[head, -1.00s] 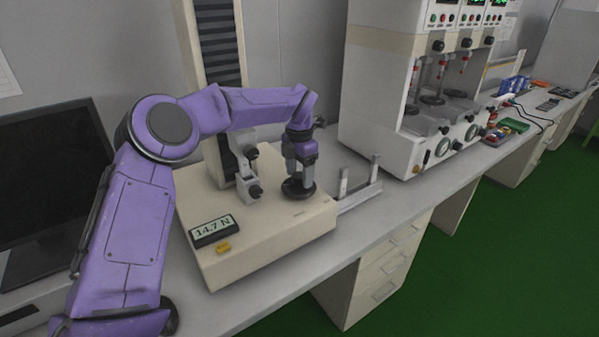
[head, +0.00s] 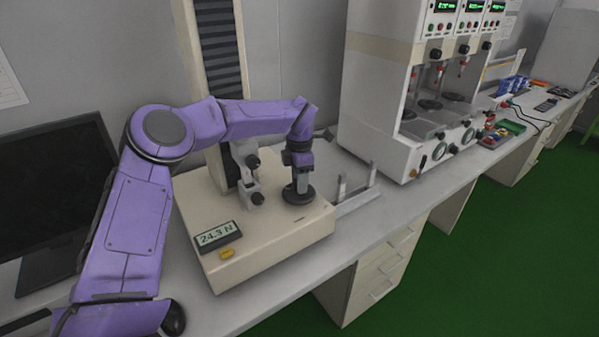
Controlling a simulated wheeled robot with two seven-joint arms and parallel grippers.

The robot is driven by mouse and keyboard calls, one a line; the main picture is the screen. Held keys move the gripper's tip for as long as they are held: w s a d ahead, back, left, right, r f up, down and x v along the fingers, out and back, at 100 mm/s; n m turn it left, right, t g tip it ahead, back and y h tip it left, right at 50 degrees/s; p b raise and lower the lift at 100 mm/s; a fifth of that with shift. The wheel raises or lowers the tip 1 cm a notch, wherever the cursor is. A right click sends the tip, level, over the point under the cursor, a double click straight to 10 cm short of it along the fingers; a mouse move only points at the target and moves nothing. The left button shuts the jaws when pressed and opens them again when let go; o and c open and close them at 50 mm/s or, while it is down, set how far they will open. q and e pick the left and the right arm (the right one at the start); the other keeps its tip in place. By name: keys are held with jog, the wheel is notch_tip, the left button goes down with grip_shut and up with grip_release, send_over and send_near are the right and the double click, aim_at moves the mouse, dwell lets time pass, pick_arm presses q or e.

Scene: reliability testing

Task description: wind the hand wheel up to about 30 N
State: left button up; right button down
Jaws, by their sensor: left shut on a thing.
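The cream tester base (head: 285,252) stands on the bench. Its display (head: 218,236) reads 24.3 N. The dark round hand wheel (head: 299,196) lies flat on top of the base, toward its right side. My left gripper (head: 299,182) points down over the wheel and is shut on it; the fingertips are small and partly hidden at the grip. A yellow button (head: 226,253) sits below the display. The grey clamp fixture (head: 250,178) stands left of the wheel, in front of the tall column (head: 218,70). My right gripper is not in view.
A large cream multi-station machine (head: 385,75) stands to the right. A metal bracket (head: 358,197) lies beside the base. A dark monitor (head: 50,200) and a black mouse (head: 174,318) are at the left. Bench space (head: 400,205) is clear at the front right.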

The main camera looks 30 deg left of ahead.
pick_arm(q)
jog(key=shift+r+m+p, duration=0.1)
jog(key=shift+m+p, duration=0.8)
jog(key=shift+m, duration=0.1)
jog(key=o, duration=1.1)
jog(key=shift+c, duration=0.2)
notch_tip(320, 180, up, 10)
jog(key=b, duration=0.1)
jog(key=shift+r, duration=0.25)
